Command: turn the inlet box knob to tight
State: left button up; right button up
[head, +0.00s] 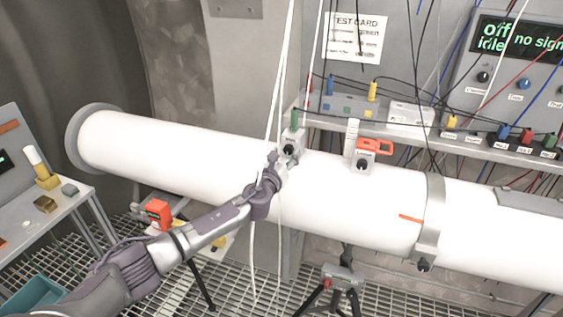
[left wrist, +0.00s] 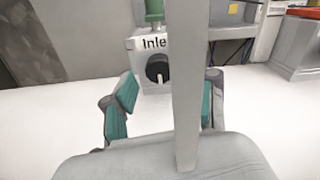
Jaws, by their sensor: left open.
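The inlet box (left wrist: 143,45) is a small light box on the white pipe, its label partly hidden and reading "Inle", with a green cylinder on top. In the head view the box (head: 296,134) sits at the pipe's upper middle. Its round black knob (left wrist: 157,68) faces my left wrist camera; it also shows in the head view (head: 288,151). My left gripper (left wrist: 170,82) is open, with one teal-padded finger on each side of the picture and the knob between and beyond them. In the head view the left gripper (head: 283,163) is close to the knob. My right gripper is out of view.
A pale vertical strip (left wrist: 184,90) crosses the wrist view and hides part of the label. White cables (head: 278,75) hang across my left wrist in the head view. A second box with a red handle (head: 375,147) stands to the right on the white pipe (head: 170,155).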

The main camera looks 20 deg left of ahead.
pick_arm(q)
jog(key=s, duration=1.2)
jog(key=shift+a, duration=0.2)
jog(key=shift+w+f, duration=0.1)
jog(key=shift+f, duration=0.1)
jog(key=s+a+f+n+g+y+b, duration=0.15)
jog(key=f+n, duration=0.25)
jog(key=f, duration=0.8)
jog(key=s+a+f+n+g+b, duration=0.25)
jog(key=f+n, duration=0.25)
jog(key=f, duration=0.6)
jog(key=s+a+f+n+g+b, duration=0.1)
jog(key=s+f+n+g, duration=0.4)
jog(key=f, duration=0.6)
jog(key=s+a+f+n+g+b, duration=0.1)
jog(key=s+f+n, duration=0.2)
jog(key=s+f, duration=0.6)
jog(key=s+d+f+n+g+b, duration=0.25)
jog(key=s+f+n, duration=0.55)
jog(key=s+f, duration=0.95)
jog(key=s+d+f+n+g+b, duration=0.1)
jog(key=s+f+n+g, duration=0.1)
jog(key=s, duration=0.8)
jog(key=s+d+f+n+g+b, duration=0.1)
jog(key=s+f+n, duration=0.4)
jog(key=s, duration=0.6)
jog(key=shift+s+d+f+g+h, duration=0.3)
jog(key=shift+d+f+g+h, duration=0.2)
jog(key=shift+f+g, duration=0.25)
